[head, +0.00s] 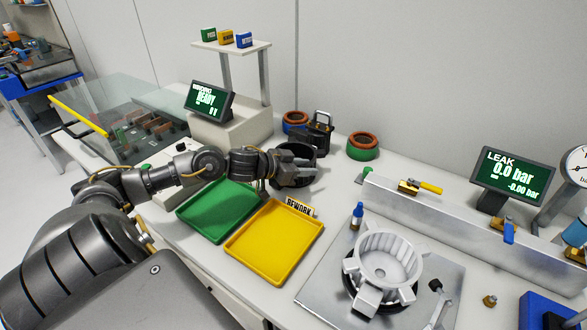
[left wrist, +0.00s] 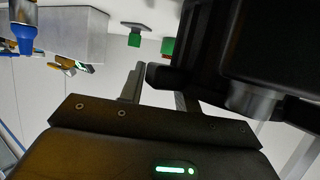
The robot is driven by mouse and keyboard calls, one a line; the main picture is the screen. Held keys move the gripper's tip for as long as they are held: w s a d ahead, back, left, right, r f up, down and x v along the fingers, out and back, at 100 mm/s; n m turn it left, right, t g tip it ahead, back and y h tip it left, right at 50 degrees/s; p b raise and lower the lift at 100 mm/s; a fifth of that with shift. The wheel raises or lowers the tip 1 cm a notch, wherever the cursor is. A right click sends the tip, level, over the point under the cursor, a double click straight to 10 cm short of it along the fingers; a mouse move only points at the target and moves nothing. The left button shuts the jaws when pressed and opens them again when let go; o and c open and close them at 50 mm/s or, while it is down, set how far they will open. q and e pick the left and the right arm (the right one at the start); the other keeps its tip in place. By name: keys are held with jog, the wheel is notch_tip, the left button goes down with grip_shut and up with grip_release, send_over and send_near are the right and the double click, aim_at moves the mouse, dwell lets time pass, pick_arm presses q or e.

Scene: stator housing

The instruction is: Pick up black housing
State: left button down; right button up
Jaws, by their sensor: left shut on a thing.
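The black housing (head: 291,153) is a dark round part near the back of the bench, partly hidden behind my left gripper (head: 300,172). My left gripper is shut on it, at its near side. In the left wrist view the black housing (left wrist: 265,45) fills the upper right, close to the fingers of my left gripper (left wrist: 150,82). I cannot tell whether the housing touches the bench. My right gripper is not in view.
A green tray (head: 218,211) and a yellow tray (head: 275,242) lie in front. A black device (head: 321,131) and copper-topped rings (head: 363,146) stand behind. A pale housing (head: 384,262) sits on a metal plate (head: 440,275) at right, near a long metal rail (head: 470,222).

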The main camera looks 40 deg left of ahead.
pick_arm(q)
jog(key=shift+s+a+f, duration=0.1)
jog(key=shift+f, duration=0.15)
